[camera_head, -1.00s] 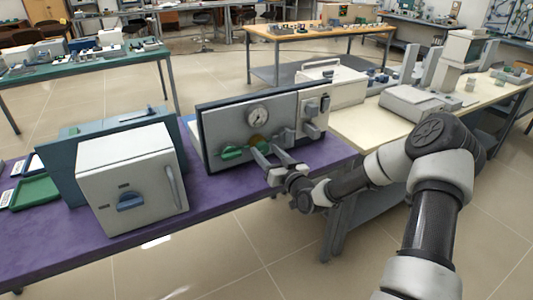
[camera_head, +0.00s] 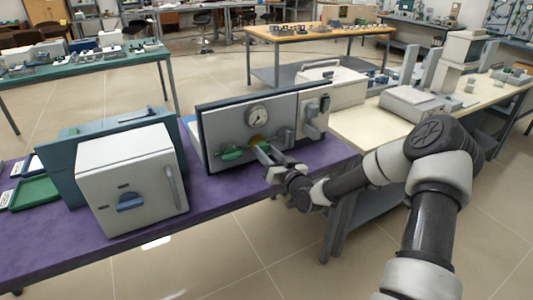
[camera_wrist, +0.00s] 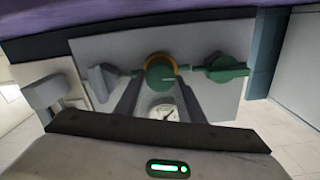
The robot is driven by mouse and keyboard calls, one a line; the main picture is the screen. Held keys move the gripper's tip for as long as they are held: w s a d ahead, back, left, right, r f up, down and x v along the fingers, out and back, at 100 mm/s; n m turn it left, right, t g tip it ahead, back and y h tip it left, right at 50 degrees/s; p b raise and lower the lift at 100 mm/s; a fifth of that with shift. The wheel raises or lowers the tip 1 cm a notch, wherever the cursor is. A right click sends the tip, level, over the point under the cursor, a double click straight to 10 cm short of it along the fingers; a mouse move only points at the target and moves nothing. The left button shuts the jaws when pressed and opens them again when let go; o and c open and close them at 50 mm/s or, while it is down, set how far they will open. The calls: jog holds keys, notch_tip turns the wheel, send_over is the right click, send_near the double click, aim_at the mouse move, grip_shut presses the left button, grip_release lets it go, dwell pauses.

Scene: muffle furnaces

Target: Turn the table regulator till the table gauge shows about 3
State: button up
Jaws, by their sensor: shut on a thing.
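The table regulator is a green knob with an orange-yellow ring (camera_wrist: 160,74) on the grey panel, which stands on the purple table. In the head view only a bit of its ring (camera_head: 257,139) shows above my fingers. My gripper (camera_wrist: 160,80) is shut on the regulator, one finger at each side of the knob; it also shows in the head view (camera_head: 263,149). The table gauge (camera_head: 258,115) is a round white dial above the knob. It appears below the knob in the wrist view (camera_wrist: 166,112), partly cut off by my gripper. Its numbers are too small to read.
A green valve handle (camera_head: 231,153) sits left of the regulator, and a grey handle (camera_head: 290,138) to the right. A white furnace box (camera_head: 130,175) stands on the left of the purple table (camera_head: 215,205). The floor in front is free.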

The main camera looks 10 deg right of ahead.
jog(key=m+b, duration=0.1)
jog(key=m, duration=0.5)
jog(key=shift+d+f+m+b, duration=0.1)
jog(key=shift+m+b, duration=0.2)
jog(key=shift+b, duration=0.1)
jog(key=m, duration=0.3)
jog(key=shift+f+m+b, duration=0.1)
jog(key=shift+m+b, duration=0.2)
jog(key=shift+m, duration=0.1)
jog(key=m, duration=0.3)
jog(key=shift+f+m+b, duration=0.1)
jog(key=shift+m+b, duration=0.2)
jog(key=m+b, duration=0.1)
jog(key=m, duration=0.4)
jog(key=shift+f, duration=0.1)
jog(key=shift+m+b, duration=0.8)
jog(key=shift+m, duration=1.4)
jog(key=o, duration=1)
jog(key=shift+o, duration=0.2)
